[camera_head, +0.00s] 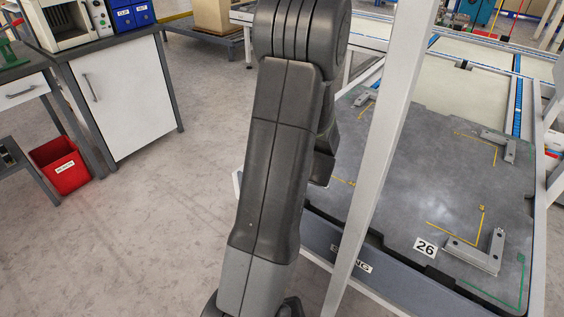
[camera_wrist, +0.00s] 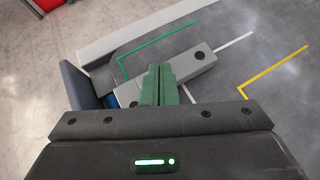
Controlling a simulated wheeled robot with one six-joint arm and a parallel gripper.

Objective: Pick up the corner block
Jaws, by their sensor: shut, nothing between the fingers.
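In the wrist view, a grey corner block (camera_wrist: 190,66) with dark round holes lies on the grey table plate beside a green corner line. My gripper (camera_wrist: 158,70) has green fingers, shut together with nothing between them. The fingers overlap the block's middle and hide part of it; I cannot tell whether they touch it. In the head view, more grey L-shaped corner blocks lie on the plate (camera_head: 395,185): one at the front right (camera_head: 480,255), one at the right (camera_head: 498,147) and one at the back left (camera_head: 364,98). My arm hides the gripper there.
A white upright post (camera_head: 385,140) stands in front of the plate. A white frame bar (camera_wrist: 140,32) runs along the plate's edge in the wrist view.

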